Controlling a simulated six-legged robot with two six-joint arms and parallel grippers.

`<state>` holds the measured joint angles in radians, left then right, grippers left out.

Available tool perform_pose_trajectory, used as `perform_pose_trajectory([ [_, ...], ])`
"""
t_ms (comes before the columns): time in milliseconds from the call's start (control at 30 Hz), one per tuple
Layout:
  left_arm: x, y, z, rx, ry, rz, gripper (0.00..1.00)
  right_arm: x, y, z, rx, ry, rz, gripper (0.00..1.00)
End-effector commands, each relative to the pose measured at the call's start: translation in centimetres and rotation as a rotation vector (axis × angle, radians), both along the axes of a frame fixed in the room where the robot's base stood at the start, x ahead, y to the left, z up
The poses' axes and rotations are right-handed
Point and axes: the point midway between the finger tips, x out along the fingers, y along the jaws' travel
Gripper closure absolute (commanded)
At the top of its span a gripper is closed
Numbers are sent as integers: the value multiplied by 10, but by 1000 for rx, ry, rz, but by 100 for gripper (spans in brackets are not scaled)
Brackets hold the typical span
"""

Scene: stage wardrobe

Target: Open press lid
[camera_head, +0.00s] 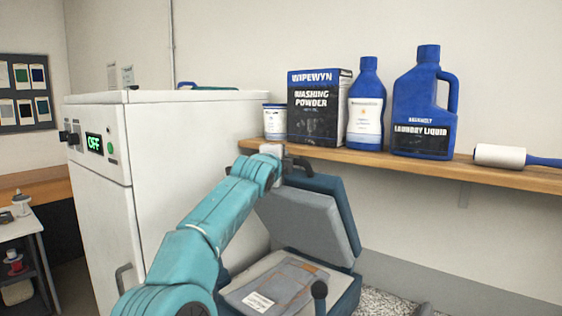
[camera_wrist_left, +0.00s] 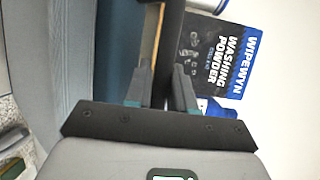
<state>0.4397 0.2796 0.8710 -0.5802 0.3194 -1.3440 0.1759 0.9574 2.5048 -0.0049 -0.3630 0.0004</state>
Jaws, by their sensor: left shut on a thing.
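The press lid (camera_head: 345,215) is blue with a grey padded inner face. It stands raised and tilted back over the press base (camera_head: 345,297), with a wide gap between them. A folded grey-blue garment (camera_head: 285,285) with a white label lies on the base's pad. My left gripper (camera_head: 288,166) is at the lid's upper edge, shut on the dark lid handle (camera_head: 302,164). In the left wrist view the black handle bar (camera_wrist_left: 170,45) runs between the two fingers (camera_wrist_left: 158,88). My left arm hides part of the press's left side. My right gripper is not in view.
A wooden shelf (camera_head: 405,167) close behind the lid holds a washing powder box (camera_head: 318,110), a small tub (camera_head: 275,122), a blue bottle (camera_head: 367,105), laundry liquid (camera_head: 424,105) and a lint roller (camera_head: 500,156). A white cabinet (camera_head: 190,150) reading OFF stands left.

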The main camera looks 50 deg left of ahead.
Motion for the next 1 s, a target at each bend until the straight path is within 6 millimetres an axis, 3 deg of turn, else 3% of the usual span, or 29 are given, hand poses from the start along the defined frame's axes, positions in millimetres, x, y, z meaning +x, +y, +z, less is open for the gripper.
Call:
perform_pose_trajectory([
  [100, -1, 1, 0, 3, 2, 3, 100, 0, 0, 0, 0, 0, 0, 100],
  [133, -1, 1, 0, 3, 2, 3, 70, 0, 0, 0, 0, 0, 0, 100],
  [200, 0, 1, 1, 3, 1, 3, 56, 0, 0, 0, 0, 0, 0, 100],
  [433, 1, 2, 0, 3, 2, 2, 56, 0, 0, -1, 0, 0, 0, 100],
  [567, -7, -4, -2, 4, -2, 1, 56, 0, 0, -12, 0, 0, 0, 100],
  [800, -54, -37, -1, 5, -6, -1, 56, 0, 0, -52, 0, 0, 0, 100],
  [1000, -96, -67, 4, 5, -5, -1, 56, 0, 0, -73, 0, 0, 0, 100],
])
